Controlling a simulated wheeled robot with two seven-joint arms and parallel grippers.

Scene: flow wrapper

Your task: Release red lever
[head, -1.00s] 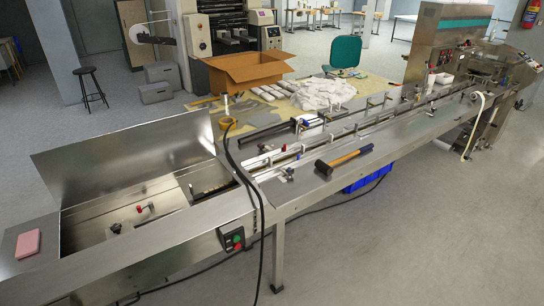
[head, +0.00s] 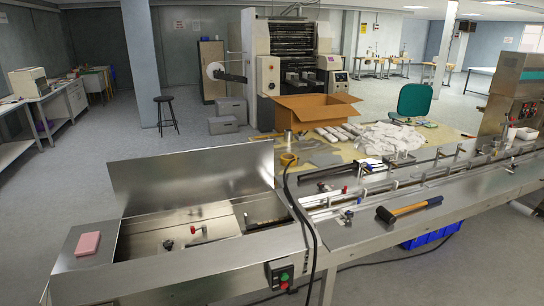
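Another small part with a red tip (head: 345,189) shows along the conveyor rail to the right. It is too small to tell whether it is a lever. Neither of my grippers is in view.
A mallet (head: 408,208) lies on the metal bench top. A pink block (head: 88,243) rests on the left ledge. A black cable (head: 301,215) hangs over the front edge near a green and red button box (head: 280,273). An open cardboard box (head: 316,109) stands behind.

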